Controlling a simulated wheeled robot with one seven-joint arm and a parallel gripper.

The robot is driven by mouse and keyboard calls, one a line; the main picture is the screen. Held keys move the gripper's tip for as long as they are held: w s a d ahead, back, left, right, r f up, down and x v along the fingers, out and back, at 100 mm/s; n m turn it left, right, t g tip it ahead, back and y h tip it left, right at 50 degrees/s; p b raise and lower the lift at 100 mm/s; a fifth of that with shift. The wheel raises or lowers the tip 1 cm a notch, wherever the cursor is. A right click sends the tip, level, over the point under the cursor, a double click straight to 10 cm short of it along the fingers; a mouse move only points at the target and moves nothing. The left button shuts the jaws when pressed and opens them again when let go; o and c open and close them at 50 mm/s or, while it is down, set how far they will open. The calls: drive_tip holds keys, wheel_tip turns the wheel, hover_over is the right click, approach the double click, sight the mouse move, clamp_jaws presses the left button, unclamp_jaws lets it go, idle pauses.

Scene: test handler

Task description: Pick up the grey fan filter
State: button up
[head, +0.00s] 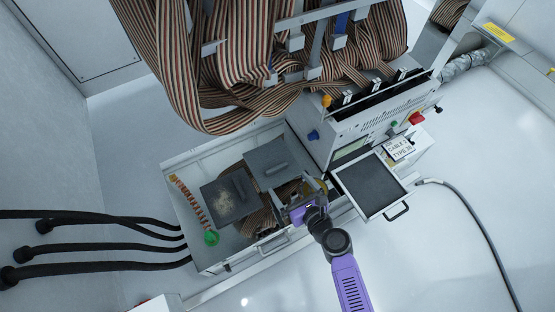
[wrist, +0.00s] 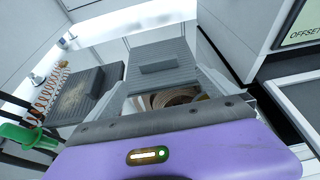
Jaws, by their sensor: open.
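Two grey slabs that could be the fan filter lie in an open white bin. The clean one (head: 272,162) has a raised bar across it; it also shows straight ahead in the wrist view (wrist: 160,52). The other (head: 229,196) has a pale dusty patch and shows at left in the wrist view (wrist: 90,93). My gripper (head: 298,190) is over the bin's right part, just below the clean slab in the head view. In the wrist view its jaws (wrist: 162,82) are apart, with the clean slab beyond them and nothing held. I cannot tell its height above the slab.
The white bin (head: 181,237) also holds a coiled orange cord (head: 188,197), a green-handled item (head: 211,238) and striped ribbon cable. An open drawer with a dark panel (head: 370,184) is close on my gripper's right. Ribbon cables (head: 240,50) hang above; black hoses (head: 110,247) are at left.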

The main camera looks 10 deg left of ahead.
sight(278, 169)
drive_tip(key=shift+b+x, duration=0.55)
drive_tip(key=shift+x, duration=0.7)
drive_tip(key=shift+a+r+b+x, duration=0.1)
drive_tip(key=shift+r+b+x, duration=0.2)
drive_tip(key=shift+x, duration=0.6)
drive_tip(key=shift+a+r+b+x, duration=0.1)
drive_tip(key=shift+b+x, duration=0.3)
drive_tip(key=shift+x, duration=0.45)
drive_tip(key=shift+a+r+b+x, duration=0.15)
drive_tip(key=shift+b+x, duration=0.2)
drive_tip(key=shift+x, duration=0.55)
drive_tip(key=shift+w+d, duration=0.1)
drive_tip(key=shift+c, duration=0.5)
drive_tip(key=c, duration=1.4)
